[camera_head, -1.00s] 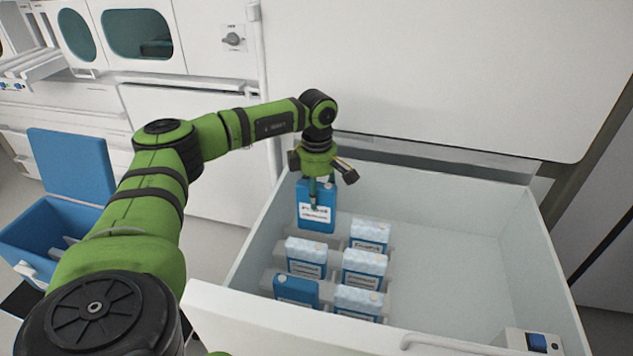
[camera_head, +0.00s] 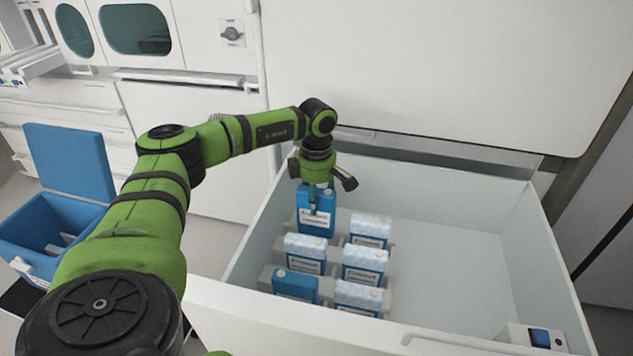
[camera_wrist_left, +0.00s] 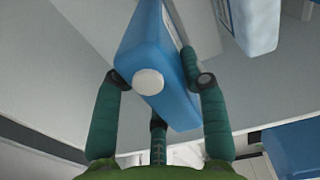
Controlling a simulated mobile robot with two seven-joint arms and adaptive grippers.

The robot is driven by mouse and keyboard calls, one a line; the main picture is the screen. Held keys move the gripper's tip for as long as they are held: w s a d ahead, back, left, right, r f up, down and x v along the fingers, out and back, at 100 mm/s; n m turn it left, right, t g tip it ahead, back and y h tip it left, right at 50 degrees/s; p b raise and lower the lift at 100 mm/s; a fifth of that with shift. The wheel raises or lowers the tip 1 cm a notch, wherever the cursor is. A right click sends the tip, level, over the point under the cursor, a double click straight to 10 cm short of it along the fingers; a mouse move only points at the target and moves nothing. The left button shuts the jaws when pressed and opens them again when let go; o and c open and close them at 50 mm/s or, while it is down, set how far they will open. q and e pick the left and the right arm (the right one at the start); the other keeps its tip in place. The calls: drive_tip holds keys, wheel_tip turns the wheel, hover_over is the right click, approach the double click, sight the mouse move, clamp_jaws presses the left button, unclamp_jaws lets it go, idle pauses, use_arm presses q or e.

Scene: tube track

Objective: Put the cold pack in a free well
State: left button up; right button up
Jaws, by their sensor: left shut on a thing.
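My left gripper (camera_head: 317,196) is shut on a blue cold pack (camera_head: 316,222) with a white label, held upright at the back left of the open drawer (camera_head: 470,235). In the left wrist view, the gripper's fingers (camera_wrist_left: 160,88) close on both sides of the blue pack (camera_wrist_left: 152,48), whose white cap faces the camera. The pack is over or in the back left well; its bottom is hidden, so I cannot tell if it is seated. My right gripper is not in view.
Several packs stand in the rack: frosted ones such as the middle left pack (camera_head: 305,255) and back right pack (camera_head: 369,230), and a plain blue one (camera_head: 296,286) at front left. The drawer's right half is empty. A blue cooler box (camera_head: 50,235) stands open at left.

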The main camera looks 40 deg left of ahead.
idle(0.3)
use_arm(q)
drive_tip(key=shift+f, duration=0.1)
wheel_tip(320, 180, down, 2)
drive_tip(key=shift+f+b, duration=0.15)
drive_tip(key=shift+b, duration=0.5)
drive_tip(key=shift+f, duration=0.1)
drive_tip(key=shift+f+b, duration=0.75)
drive_tip(key=shift+f, duration=0.65)
